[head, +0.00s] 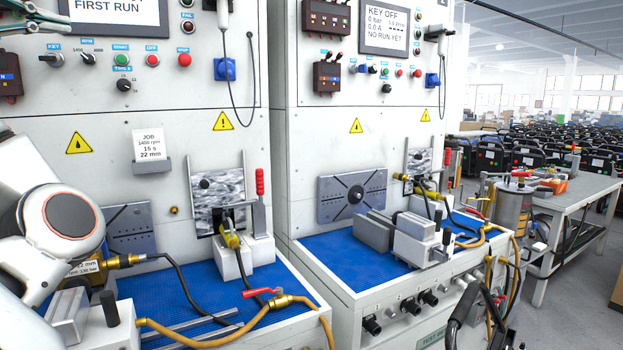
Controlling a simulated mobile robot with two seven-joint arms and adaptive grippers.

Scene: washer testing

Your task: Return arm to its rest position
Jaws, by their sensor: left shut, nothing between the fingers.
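My left arm comes in from the left edge, its white and grey links in front of the left test bench (120,55). My left gripper (55,22) shows in the top left corner, in front of the upper panel, partly cut off by the picture edge. Its fingers look shut, with nothing seen between them. It is above the key switch (51,60) and apart from the fittings on the blue mat. My right gripper is not in view.
The left blue mat (195,290) carries a brass fitting, hoses and a red-handled valve (262,293). A second bench (350,155) stands to the right with grey blocks on its mat. A grey worktable (560,205) and several black machines are farther right.

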